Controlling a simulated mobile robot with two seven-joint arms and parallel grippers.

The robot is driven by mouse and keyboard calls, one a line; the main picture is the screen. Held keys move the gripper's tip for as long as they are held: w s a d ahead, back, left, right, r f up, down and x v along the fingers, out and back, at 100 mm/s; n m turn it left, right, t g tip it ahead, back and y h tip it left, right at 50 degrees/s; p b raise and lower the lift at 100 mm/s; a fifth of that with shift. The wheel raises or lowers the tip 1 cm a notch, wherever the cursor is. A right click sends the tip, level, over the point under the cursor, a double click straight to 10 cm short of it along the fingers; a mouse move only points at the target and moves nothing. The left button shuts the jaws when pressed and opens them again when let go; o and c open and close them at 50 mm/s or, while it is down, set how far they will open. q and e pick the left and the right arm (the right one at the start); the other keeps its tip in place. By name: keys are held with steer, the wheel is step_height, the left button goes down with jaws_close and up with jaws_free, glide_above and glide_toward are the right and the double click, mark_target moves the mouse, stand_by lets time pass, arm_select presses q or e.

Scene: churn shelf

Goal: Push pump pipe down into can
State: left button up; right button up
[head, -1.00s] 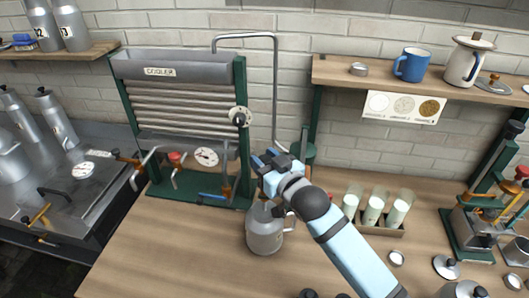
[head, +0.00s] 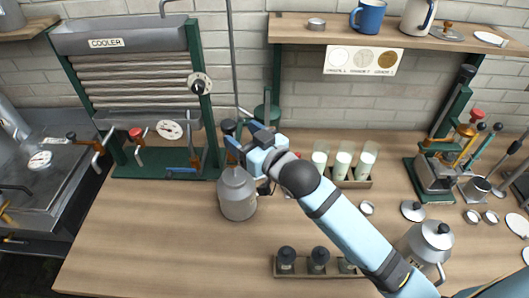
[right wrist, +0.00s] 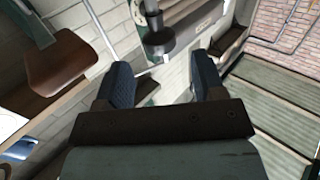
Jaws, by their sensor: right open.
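A grey metal can (head: 238,198) with a sloping shoulder stands upright on the wooden counter. A thin grey pipe (head: 235,65) runs down the wall from a bend at the top edge of the head view. Its lower end is hidden around my right gripper, so I cannot tell whether it enters the can. My right gripper (head: 245,138) is open and empty, above and slightly right of the can in the picture. A black knob (head: 228,127) shows just beyond its fingers. In the right wrist view, a black knob (right wrist: 158,42) shows beyond the open fingers (right wrist: 163,82). My left gripper is out of view.
The cooler (head: 130,95) stands left behind the can. A green post (head: 266,112) is close behind my right gripper. A rack of milk-filled glasses (head: 343,182) and a lidded can (head: 428,243) lie to the right. Front-left counter is clear.

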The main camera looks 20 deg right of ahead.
steer(key=b+v, duration=0.1)
steer(key=v, duration=0.7)
